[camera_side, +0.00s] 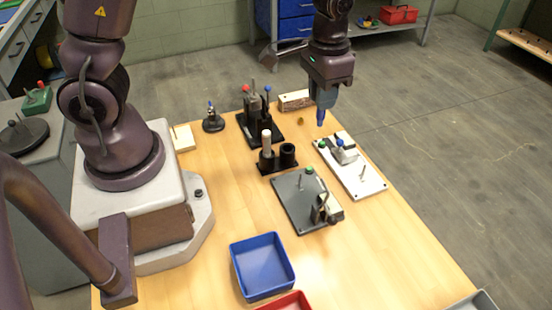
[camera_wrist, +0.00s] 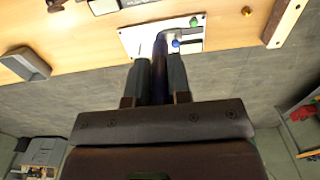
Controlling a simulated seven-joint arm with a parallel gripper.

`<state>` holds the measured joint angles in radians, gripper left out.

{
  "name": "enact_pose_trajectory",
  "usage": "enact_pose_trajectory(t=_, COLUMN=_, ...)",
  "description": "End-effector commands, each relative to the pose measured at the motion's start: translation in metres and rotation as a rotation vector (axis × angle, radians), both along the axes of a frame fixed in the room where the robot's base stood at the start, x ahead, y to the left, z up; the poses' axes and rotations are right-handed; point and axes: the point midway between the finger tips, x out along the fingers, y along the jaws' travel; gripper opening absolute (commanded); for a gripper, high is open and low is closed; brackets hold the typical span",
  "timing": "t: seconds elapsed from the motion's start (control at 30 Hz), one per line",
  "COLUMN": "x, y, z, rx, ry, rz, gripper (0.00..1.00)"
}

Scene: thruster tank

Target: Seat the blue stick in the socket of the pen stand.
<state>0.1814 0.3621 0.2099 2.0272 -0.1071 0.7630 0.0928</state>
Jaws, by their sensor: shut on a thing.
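My gripper (camera_side: 323,103) is shut on the blue stick (camera_side: 321,118) and holds it upright, point down, in the air near the far end of the white board. In the wrist view the stick (camera_wrist: 160,62) lies between the two fingers (camera_wrist: 160,80). The black pen stand (camera_side: 277,167) is on the table, left of and nearer the camera than my gripper. It has a white stick (camera_side: 266,141) standing at its left and a dark round holder (camera_side: 288,153) at its right, which looks empty; its inside is hard to see.
A white board (camera_side: 368,185) with green and blue knobs lies right of the pen stand. A grey plate (camera_side: 290,205) with a clamp lies in front of it. Behind are a black fixture (camera_side: 262,128) and a wooden block (camera_side: 295,100). A blue tray (camera_side: 262,266) stands near the front.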

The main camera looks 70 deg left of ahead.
Motion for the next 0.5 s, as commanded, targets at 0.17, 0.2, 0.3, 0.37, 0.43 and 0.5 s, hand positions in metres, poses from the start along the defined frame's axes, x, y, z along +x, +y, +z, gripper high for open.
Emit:
enact_pose_trajectory(t=0.17, x=0.000, y=0.000, z=0.000, rx=0.000, ry=0.000, rz=0.000, gripper=0.00)
enact_pose_trajectory(t=0.2, x=0.000, y=0.000, z=0.000, rx=0.000, ry=0.000, rz=0.000, gripper=0.00)
enact_pose_trajectory(t=0.3, x=0.000, y=0.000, z=0.000, rx=0.000, ry=0.000, rz=0.000, gripper=0.00)
enact_pose_trajectory(t=0.37, x=0.000, y=0.001, z=0.000, rx=0.000, ry=0.000, rz=0.003, gripper=0.00)
enact_pose_trajectory(t=0.43, x=-0.001, y=0.008, z=-0.001, rx=0.000, ry=0.003, rz=0.023, gripper=0.00)
enact_pose_trajectory(t=0.5, x=-0.006, y=0.020, z=-0.005, rx=-0.003, ry=0.017, rz=0.056, gripper=0.00)
